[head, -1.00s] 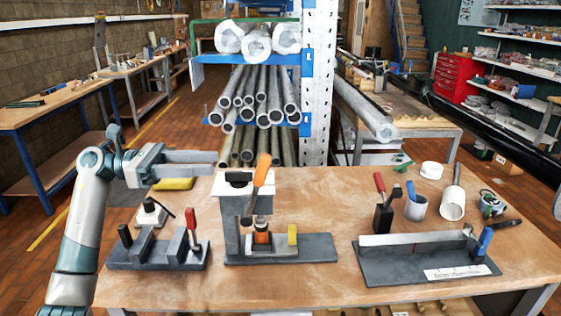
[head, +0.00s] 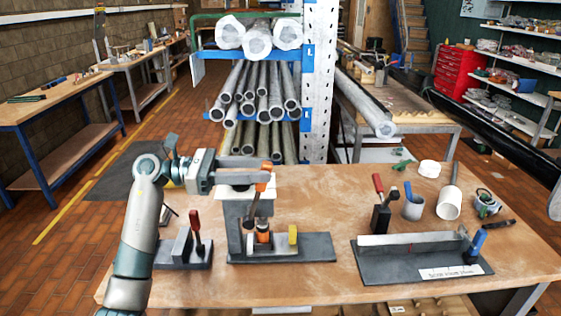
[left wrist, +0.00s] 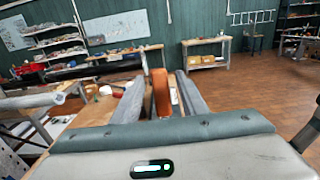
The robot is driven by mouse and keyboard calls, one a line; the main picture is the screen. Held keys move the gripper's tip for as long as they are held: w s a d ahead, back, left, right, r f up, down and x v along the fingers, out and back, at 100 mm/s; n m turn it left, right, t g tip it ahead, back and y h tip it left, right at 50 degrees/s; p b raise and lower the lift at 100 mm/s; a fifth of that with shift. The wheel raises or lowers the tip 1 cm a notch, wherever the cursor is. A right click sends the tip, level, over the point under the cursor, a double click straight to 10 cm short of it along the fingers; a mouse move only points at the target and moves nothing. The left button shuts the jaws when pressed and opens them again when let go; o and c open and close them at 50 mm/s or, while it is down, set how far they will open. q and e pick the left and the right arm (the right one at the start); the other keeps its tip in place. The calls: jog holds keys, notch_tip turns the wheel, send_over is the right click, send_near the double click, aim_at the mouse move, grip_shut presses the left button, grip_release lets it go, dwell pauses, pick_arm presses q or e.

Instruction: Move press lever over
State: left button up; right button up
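The press lever has an orange handle (head: 265,178) and stands on the press (head: 235,225) with the white top and dark base plate. My left gripper (head: 262,169) is at the upper part of the handle. In the left wrist view the orange handle (left wrist: 161,92) stands between the two grey fingers (left wrist: 160,98), with a visible gap beside it, so the gripper is open around it. The fingers hide part of the handle in the head view. My right gripper is not in view.
A yellow block (head: 292,234) is on the press base. At the right are a bending fixture (head: 410,268), a grey cup (head: 413,207) and a red-handled tool (head: 378,185).

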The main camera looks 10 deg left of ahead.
aim_at(272, 169)
pick_arm(q)
jog(key=shift+p+x, duration=0.95)
jog(key=shift+x, duration=1.85)
jog(key=shift+f, duration=0.1)
grip_shut()
